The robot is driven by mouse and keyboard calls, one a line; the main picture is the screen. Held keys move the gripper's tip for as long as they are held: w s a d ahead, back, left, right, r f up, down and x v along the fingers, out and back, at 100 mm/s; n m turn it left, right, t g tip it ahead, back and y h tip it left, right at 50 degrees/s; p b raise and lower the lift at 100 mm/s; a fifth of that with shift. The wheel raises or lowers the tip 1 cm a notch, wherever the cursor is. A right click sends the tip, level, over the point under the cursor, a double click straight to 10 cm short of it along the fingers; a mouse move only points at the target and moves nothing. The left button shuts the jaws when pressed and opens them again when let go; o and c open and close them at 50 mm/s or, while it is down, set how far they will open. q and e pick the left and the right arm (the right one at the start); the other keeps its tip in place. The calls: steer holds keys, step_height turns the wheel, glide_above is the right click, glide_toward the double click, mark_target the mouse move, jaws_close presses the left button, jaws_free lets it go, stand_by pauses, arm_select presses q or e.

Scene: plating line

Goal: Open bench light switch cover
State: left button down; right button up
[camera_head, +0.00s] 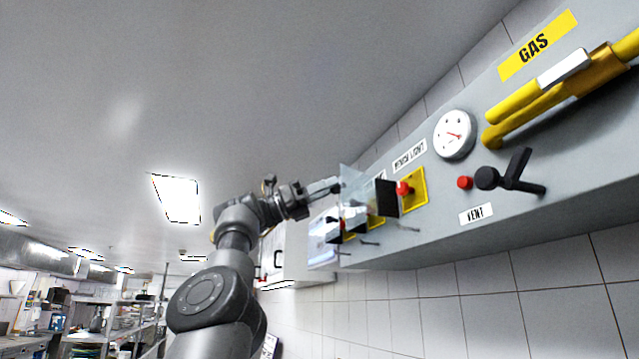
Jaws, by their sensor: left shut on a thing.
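The bench light label (410,155) is on the grey wall panel. Below it is a yellow switch plate (420,188) with a red knob (403,188), both uncovered in this view. A dark flat flap (386,197) stands out just left of the knob. A clear, glassy cover (353,190) stands out from the panel further left. My left gripper (332,186) reaches in from the left and is shut at the clear cover's edge; its fingertips are small and partly blurred against it. Whether the dark flap and clear cover are joined cannot be told. My right gripper is out of view.
More switches with yellow plates (376,222) sit left along the panel, partly hidden behind the clear cover. To the right are a round gauge (455,134), a black vent handle (515,178) and yellow gas pipes (560,85). Open room lies left of the panel.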

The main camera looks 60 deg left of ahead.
arm_select(q)
steer(key=shift+w+f, duration=0.3)
steer(key=shift+f, duration=0.05)
steer(key=c, duration=1.5)
jaws_free()
steer(key=shift+o, duration=1.3)
steer(key=shift+w+d, duration=0.1)
steer(key=shift+w, duration=0.15)
steer(key=shift+s+a, duration=0.15)
steer(key=shift+a, duration=0.15)
steer(key=b+v, duration=0.2)
steer(key=v, duration=0.8)
steer(key=shift+s+a, duration=0.2)
steer(key=shift+s, duration=0.05)
